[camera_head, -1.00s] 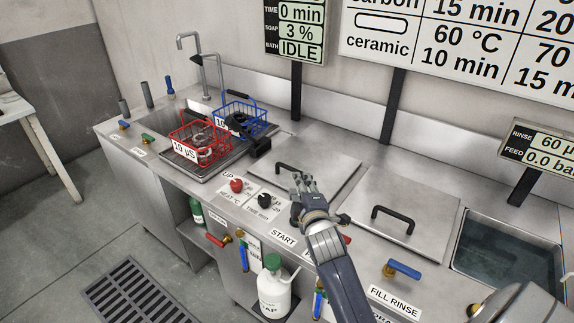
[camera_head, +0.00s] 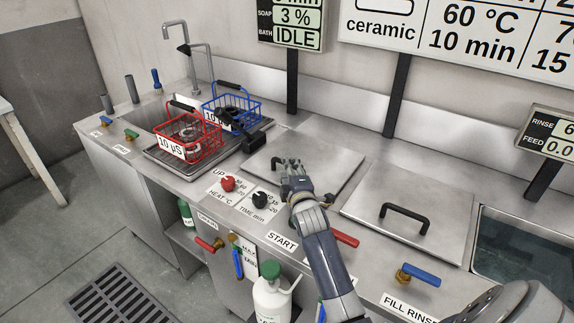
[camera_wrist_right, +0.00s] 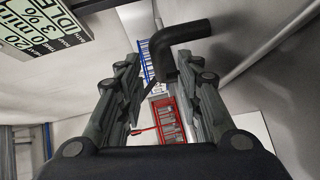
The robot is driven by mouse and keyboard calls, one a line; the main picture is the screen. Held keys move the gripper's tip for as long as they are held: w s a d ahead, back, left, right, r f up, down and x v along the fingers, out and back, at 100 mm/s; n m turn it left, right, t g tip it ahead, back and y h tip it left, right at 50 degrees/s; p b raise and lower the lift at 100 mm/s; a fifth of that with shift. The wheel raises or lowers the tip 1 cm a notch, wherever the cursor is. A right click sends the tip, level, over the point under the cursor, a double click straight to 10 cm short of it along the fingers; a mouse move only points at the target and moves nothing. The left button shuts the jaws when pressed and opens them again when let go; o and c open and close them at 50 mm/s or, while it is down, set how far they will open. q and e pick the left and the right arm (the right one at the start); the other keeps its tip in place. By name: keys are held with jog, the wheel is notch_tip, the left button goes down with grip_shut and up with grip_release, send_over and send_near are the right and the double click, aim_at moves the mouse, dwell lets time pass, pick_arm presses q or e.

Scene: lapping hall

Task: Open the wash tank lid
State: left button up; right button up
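The closed steel lid (camera_head: 335,168) of the tank left of the middle lies flat in the bench, with a black bar handle (camera_head: 274,165) near its left side. My right gripper (camera_head: 288,163) is over that handle, its arm coming from the bottom. In the right wrist view, the two fingers (camera_wrist_right: 158,95) stand apart. The black bent handle (camera_wrist_right: 183,33) shows beyond and between them, close to the right finger; whether it touches is unclear. My left gripper is out of view. No label shows which tank is the wash tank.
A second closed lid (camera_head: 432,212) with a black handle lies to the right, beside an open water tank (camera_head: 515,245). A red basket (camera_head: 190,140) and a blue basket (camera_head: 232,110) stand left on a tray. Knobs and valve levers line the front.

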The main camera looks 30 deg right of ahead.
jog(key=shift+x, duration=2.2)
grip_shut()
